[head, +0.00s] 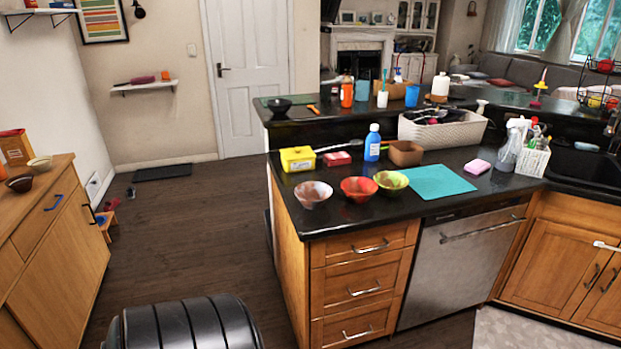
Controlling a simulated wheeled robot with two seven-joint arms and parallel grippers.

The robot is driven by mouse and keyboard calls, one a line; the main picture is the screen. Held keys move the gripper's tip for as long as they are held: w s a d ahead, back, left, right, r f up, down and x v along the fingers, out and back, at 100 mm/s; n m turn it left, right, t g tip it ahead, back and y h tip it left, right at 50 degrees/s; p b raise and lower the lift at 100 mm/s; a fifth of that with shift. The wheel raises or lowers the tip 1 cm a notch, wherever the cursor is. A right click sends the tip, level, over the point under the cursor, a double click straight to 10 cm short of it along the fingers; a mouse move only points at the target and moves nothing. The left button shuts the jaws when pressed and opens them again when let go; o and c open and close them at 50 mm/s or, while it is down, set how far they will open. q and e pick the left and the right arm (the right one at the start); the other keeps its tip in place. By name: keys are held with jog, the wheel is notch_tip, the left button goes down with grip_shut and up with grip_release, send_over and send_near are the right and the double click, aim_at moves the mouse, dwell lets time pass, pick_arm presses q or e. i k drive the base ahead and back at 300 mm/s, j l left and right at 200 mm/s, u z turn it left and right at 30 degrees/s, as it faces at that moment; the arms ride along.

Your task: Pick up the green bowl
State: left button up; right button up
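The green bowl (391,182) stands upright on the black countertop (330,219), near its front edge. It is yellow-green with reddish-brown marks inside. A red bowl (359,190) stands just left of it, and a pale bowl with a brownish inside (313,194) is farther left. A teal mat (437,181) lies just right of the green bowl. Neither of my grippers shows in the head view.
A brown box (405,153), blue bottle (373,142), red box (337,158) and yellow box (298,159) stand behind the bowls. Drawers (364,285) and a dishwasher (462,264) are below the counter. Open wood floor (190,240) lies left of the counter.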

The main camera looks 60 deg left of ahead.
aim_at(390, 184)
jog(key=u, duration=1.65)
